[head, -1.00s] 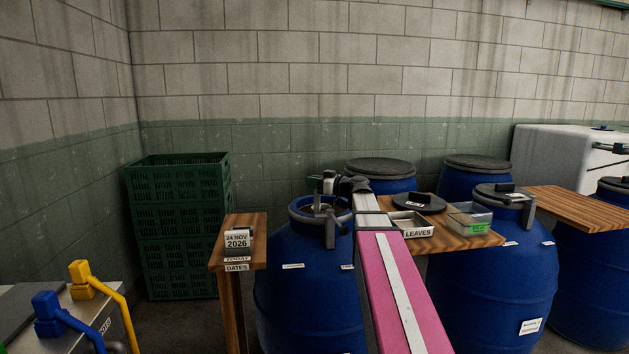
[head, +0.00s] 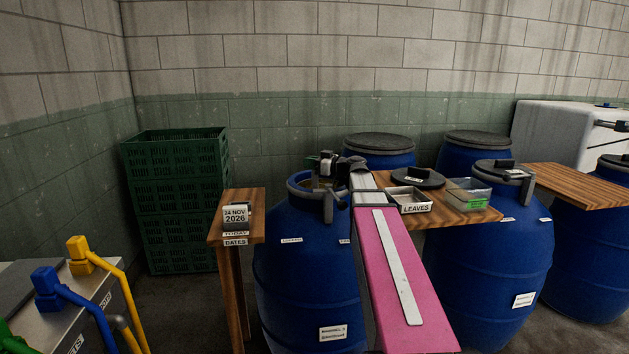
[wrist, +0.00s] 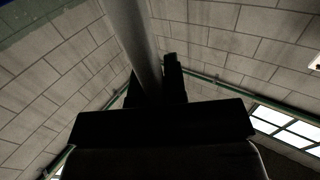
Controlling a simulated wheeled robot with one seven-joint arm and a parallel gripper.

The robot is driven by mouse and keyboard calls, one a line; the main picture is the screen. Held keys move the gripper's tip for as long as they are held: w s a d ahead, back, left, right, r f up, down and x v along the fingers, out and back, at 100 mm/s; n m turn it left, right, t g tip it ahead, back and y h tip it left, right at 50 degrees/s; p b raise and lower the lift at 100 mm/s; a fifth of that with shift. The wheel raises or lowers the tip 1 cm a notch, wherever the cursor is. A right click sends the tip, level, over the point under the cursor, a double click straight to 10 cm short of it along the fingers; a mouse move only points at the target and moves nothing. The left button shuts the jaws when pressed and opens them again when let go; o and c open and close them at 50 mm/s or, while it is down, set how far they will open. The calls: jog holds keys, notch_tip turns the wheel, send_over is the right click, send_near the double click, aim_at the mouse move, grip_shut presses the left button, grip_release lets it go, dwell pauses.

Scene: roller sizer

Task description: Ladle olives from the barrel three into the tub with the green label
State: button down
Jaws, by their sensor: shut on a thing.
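The open blue barrel (head: 305,255) stands in the middle of the head view, with a white label low on its front that seems to read barrel 3. My gripper (head: 328,165) is right over its mouth, shut on a ladle. The ladle's grey handle (wrist: 135,45) shows in the wrist view between the dark fingers. Its bowl cannot be made out, and the olives inside the barrel are hidden. The clear tub with the green label (head: 468,191) stands on the wooden table to the right, apart from my gripper.
A metal tray marked leaves (head: 410,201) and a dark round lid (head: 418,178) lie on the wooden table (head: 455,217). A small stand with a date block (head: 236,217) is left of the barrel. Lidded barrels (head: 490,250) stand right and behind. Green crates (head: 175,200) are stacked at left.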

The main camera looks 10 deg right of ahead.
jog(key=shift+s+d+r, duration=0.1)
jog(key=shift+s+r, duration=0.1)
jog(key=shift+r, duration=1.6)
jog(key=shift+s+r, duration=0.15)
jog(key=shift+r, duration=4.4)
